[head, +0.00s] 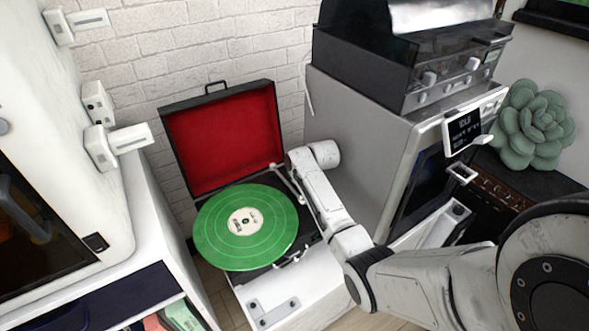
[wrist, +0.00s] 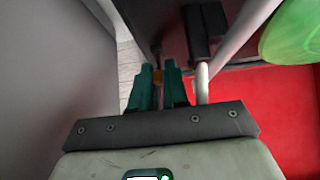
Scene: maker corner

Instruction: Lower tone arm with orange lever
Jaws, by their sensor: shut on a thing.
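The record player, with a green record (head: 246,226) on it and its red-lined lid (head: 222,137) open, stands by the brick wall. The record's edge also shows in the wrist view (wrist: 292,32). The white tone arm (wrist: 203,84) runs close beside my fingers in the wrist view, with a dark block at its far end. My gripper (wrist: 158,84) has teal fingers shut on the small orange lever (wrist: 158,76), of which only a little shows between the tips. In the head view my arm hides the lever and my fingertips. I cannot tell whether the tone arm's needle touches the record.
A large grey machine (head: 359,135) with a dark unit on top stands close to the right of the record player. A white cabinet (head: 157,230) is at the left. A green succulent (head: 534,122) sits at the far right.

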